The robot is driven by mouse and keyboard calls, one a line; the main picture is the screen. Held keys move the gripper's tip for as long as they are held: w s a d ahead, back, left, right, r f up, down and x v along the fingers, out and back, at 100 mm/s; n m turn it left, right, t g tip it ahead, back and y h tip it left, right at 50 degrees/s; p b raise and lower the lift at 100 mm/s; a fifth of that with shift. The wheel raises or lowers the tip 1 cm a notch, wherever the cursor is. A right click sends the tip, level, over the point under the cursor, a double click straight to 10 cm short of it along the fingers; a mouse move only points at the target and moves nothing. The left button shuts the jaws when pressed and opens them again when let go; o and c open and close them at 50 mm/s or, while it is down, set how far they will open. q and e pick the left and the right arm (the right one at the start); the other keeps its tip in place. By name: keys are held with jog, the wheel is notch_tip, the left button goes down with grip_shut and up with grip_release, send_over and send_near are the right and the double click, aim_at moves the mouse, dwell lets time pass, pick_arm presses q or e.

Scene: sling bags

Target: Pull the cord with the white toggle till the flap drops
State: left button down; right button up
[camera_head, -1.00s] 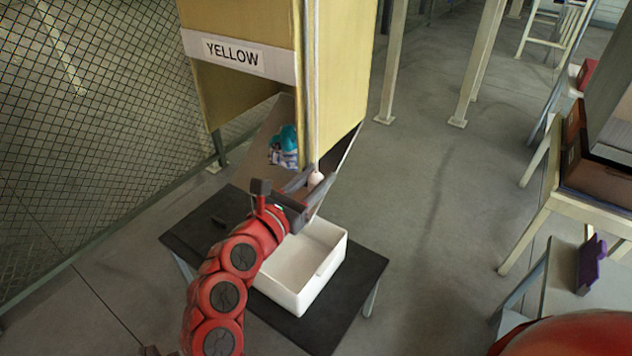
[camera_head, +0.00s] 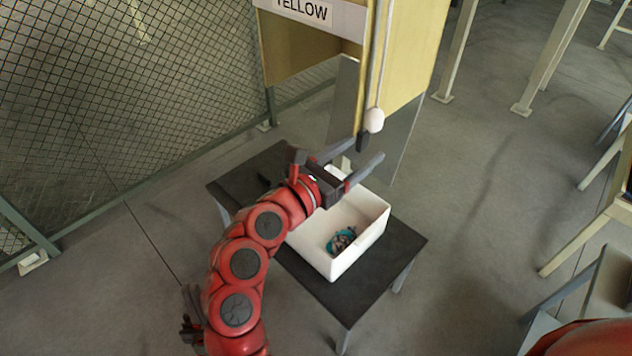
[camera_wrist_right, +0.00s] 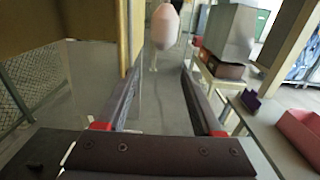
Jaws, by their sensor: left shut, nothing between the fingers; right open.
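The white toggle (camera_head: 374,120) hangs on its cord at the front corner of the yellow cabinet (camera_head: 413,50). It looks pinkish in the right wrist view (camera_wrist_right: 165,27), beyond the fingertips. My right gripper (camera_head: 358,155) is open and empty, just below and apart from the toggle. The grey flap (camera_head: 343,105) hangs down steeply under the cabinet. A teal and grey bag (camera_head: 341,241) lies in the white bin (camera_head: 318,262). My left gripper (camera_head: 190,328) shows only as a small dark part at the lower left, shut and away from the cabinet.
A dark toggle-like piece (camera_head: 362,142) hangs beside the white one. A mesh fence (camera_head: 130,90) is on the left.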

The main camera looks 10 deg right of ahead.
jog(key=b+v, duration=0.2)
jog(key=v, duration=1.1)
jog(key=shift+s+a+b, duration=0.2)
jog(key=shift+b, duration=0.15)
